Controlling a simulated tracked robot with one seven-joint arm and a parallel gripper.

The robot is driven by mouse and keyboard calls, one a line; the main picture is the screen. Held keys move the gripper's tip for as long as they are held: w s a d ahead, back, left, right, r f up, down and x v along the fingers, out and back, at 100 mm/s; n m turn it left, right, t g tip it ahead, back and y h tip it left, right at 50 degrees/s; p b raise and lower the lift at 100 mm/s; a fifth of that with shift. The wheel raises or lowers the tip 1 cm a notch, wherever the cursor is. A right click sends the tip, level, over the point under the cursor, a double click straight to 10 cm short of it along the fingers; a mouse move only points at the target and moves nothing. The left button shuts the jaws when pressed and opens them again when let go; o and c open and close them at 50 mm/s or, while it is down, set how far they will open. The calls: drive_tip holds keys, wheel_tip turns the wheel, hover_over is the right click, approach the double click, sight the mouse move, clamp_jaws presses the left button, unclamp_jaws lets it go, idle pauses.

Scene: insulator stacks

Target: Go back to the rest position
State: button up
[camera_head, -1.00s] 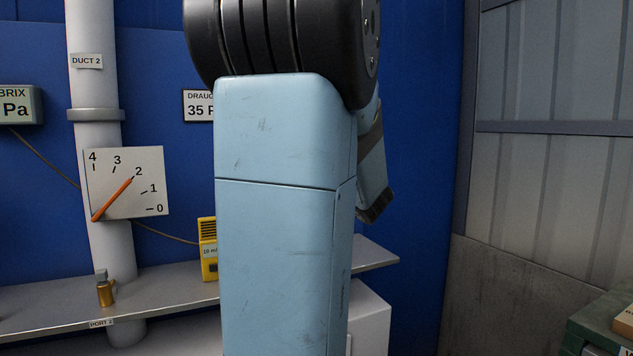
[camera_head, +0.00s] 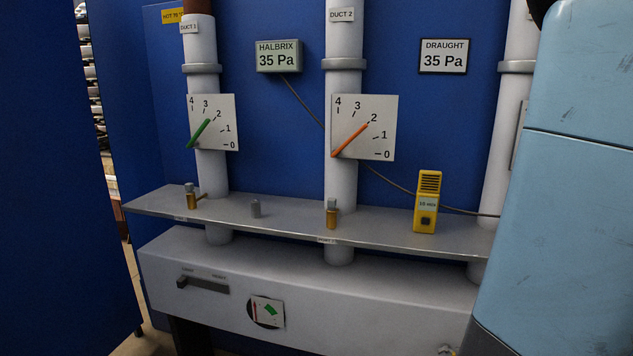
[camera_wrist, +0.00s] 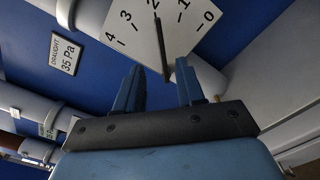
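In the wrist view my gripper (camera_wrist: 160,66) has its two blue fingers apart with nothing between them.
A grey shelf (camera_head: 285,222) carries small brass valves (camera_head: 332,213) and a yellow meter (camera_head: 427,202). Pipes with dials (camera_head: 363,127) (camera_head: 213,122) rise through it. Below is a grey casing (camera_head: 380,291) with a slider (camera_head: 203,284). A blue panel (camera_head: 60,180) stands at left.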

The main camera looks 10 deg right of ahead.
drive_tip(key=w+a+f+m+g+y, duration=0.15)
drive_tip(key=w+a+m, duration=0.25)
drive_tip(key=a+m, duration=0.45)
drive_tip(key=w+a+f+m+g, duration=0.1)
drive_tip(key=w+a+m+g, duration=0.2)
drive_tip(key=a+m, duration=0.55)
drive_tip(key=s+a+f+m+g+y, duration=0.1)
drive_tip(key=s+a+f+g+y, duration=0.1)
drive_tip(key=a, duration=0.7)
drive_tip(key=s+a+f+m+g+y, duration=0.2)
drive_tip(key=s+a, duration=0.3)
drive_tip(key=a, duration=0.4)
drive_tip(key=s+a+f+m+g+y, duration=0.1)
drive_tip(key=s+a+f, duration=0.3)
drive_tip(key=a, duration=0.5)
drive_tip(key=shift+f+g+y, duration=0.15)
drive_tip(key=shift+g+y, duration=0.3)
drive_tip(key=shift+y, duration=0.4)
drive_tip(key=shift+s, duration=0.1)
